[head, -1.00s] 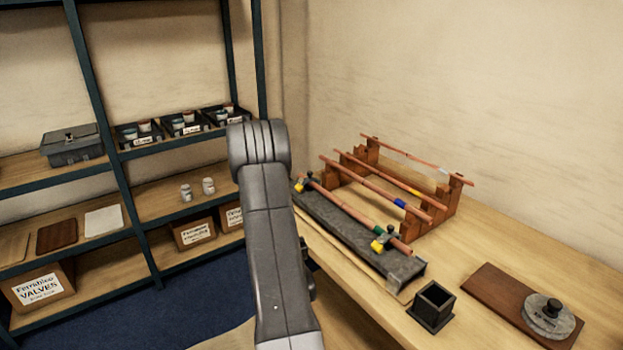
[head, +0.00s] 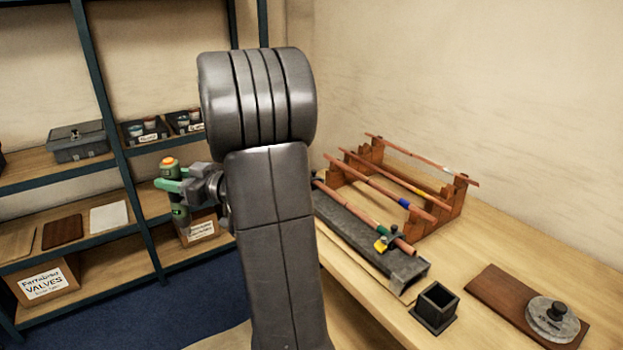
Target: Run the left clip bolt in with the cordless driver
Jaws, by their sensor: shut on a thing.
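The cordless driver (head: 180,207) is green with an orange top, and it hangs roughly upright left of my arm. My gripper (head: 170,186) is shut on it, in front of the shelves and well left of the bench. The grey slab (head: 375,243) on the bench carries a copper pipe (head: 362,215).
A wooden rack (head: 448,207) holding several copper pipes stands behind the slab. A black square cup (head: 434,307) and a brown board (head: 487,303) with a grey weight (head: 552,319) are on the near bench. Blue shelves (head: 122,195) stand at left.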

